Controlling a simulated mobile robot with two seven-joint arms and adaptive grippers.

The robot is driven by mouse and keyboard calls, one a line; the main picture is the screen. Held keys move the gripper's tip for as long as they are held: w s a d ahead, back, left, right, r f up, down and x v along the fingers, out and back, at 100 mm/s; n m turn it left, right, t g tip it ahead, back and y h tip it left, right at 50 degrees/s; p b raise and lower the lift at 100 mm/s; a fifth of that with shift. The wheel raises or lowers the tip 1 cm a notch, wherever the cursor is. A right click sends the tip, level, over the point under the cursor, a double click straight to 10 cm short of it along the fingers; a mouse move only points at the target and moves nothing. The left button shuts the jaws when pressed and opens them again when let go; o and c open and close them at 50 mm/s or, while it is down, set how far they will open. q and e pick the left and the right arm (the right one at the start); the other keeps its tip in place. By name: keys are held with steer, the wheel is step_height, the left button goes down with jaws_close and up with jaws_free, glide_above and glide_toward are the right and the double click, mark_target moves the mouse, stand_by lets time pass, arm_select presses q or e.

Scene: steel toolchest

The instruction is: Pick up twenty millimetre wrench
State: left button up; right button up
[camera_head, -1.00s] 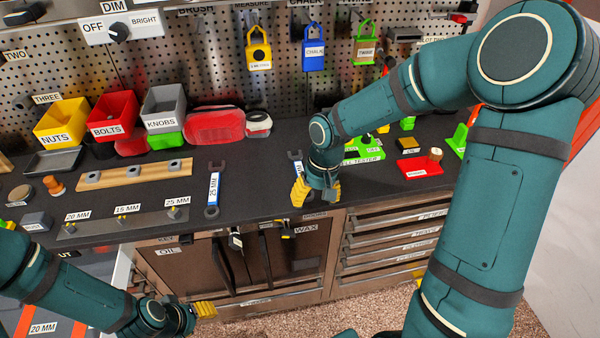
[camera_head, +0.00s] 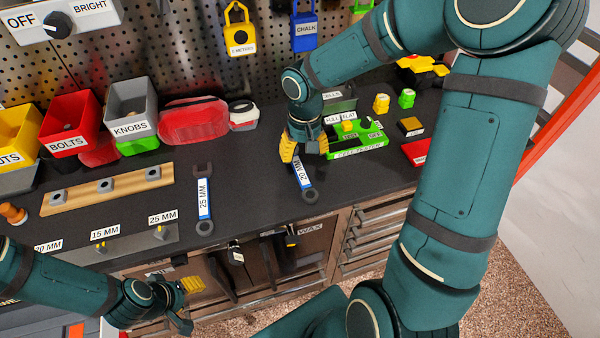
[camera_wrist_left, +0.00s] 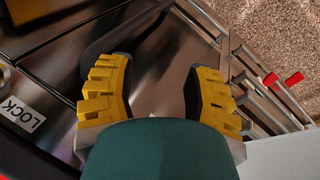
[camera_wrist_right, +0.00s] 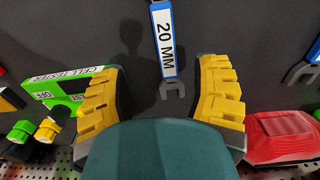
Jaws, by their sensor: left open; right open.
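The 20 mm wrench (camera_head: 303,177) lies on the dark bench top, with a blue handle and a white "20 MM" label. In the right wrist view the wrench (camera_wrist_right: 166,45) runs in from the top, its open-jaw end between and just beyond my fingertips. My right gripper (camera_head: 303,148) is open above the wrench's far end; its yellow fingers also show in the right wrist view (camera_wrist_right: 160,90), with nothing between them touching. My left gripper (camera_head: 190,305) is open and empty in front of the cabinet; it also shows in the left wrist view (camera_wrist_left: 158,95).
A green cell tester (camera_head: 358,150) stands close right of my right gripper. A 25 mm wrench (camera_head: 204,200) lies to the left. A red case (camera_head: 193,120) and bins (camera_head: 130,110) stand behind. Bench around the wrench's near end is clear.

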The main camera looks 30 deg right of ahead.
mark_target(300, 171)
step_height(300, 171, down, 2)
steer(key=shift+w+f, duration=0.1)
steer(key=shift+f, duration=0.05)
steer(key=shift+w+a+f+b, duration=0.1)
steer(key=shift+f+b, duration=0.1)
steer(key=shift+f, duration=0.7)
steer(key=shift+s+a+f+b, duration=0.1)
steer(key=shift+a+f+b, duration=0.1)
steer(key=shift+f, duration=0.7)
steer(key=shift+w+a+f+b, duration=0.1)
steer(key=shift+f+b, duration=0.1)
steer(key=shift+f, duration=0.7)
jaws_close()
